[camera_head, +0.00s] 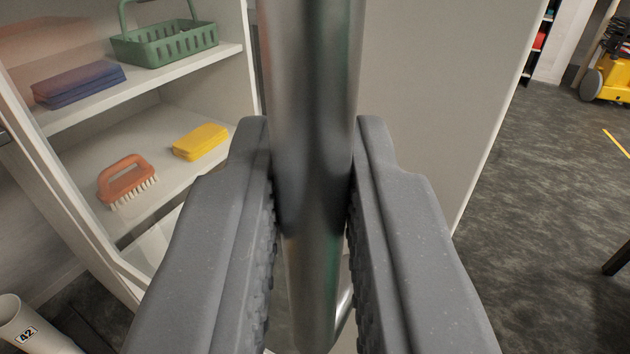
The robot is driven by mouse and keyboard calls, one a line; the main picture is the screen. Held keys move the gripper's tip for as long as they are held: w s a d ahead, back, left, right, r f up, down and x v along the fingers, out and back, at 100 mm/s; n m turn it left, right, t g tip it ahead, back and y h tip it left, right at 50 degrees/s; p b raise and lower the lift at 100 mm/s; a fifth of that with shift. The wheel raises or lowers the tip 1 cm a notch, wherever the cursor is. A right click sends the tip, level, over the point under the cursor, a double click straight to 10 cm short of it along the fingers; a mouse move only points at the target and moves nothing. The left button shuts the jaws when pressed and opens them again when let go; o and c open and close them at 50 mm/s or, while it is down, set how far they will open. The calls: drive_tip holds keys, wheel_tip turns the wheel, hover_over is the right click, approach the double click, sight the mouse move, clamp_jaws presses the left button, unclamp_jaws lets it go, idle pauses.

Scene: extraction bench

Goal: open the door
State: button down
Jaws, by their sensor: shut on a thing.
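My gripper (312,200) fills the lower middle of the view. Its two grey padded fingers are shut on a vertical metal bar handle (312,75), one finger on each side. The door (430,85) is a pale grey panel behind and to the right of the handle. The door stands open, at an angle to the white cabinet (150,85) on the left, whose shelves show.
On the cabinet shelves are a green basket (165,45), a blue folded cloth (78,85), an orange brush (127,180) and a yellow sponge (200,142). A white tube (25,325) stands at lower left.

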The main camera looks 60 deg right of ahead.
drive_tip(key=shift+w+r, duration=0.1)
drive_tip(key=shift+r, duration=0.15)
drive_tip(key=c, duration=1.5)
unclamp_jaws()
drive_tip(key=shift+d, duration=0.1)
drive_tip(key=shift+f, duration=0.15)
drive_tip(key=shift+f, duration=0.1)
drive_tip(key=v, duration=1.4)
drive_tip(key=shift+b, duration=0.45)
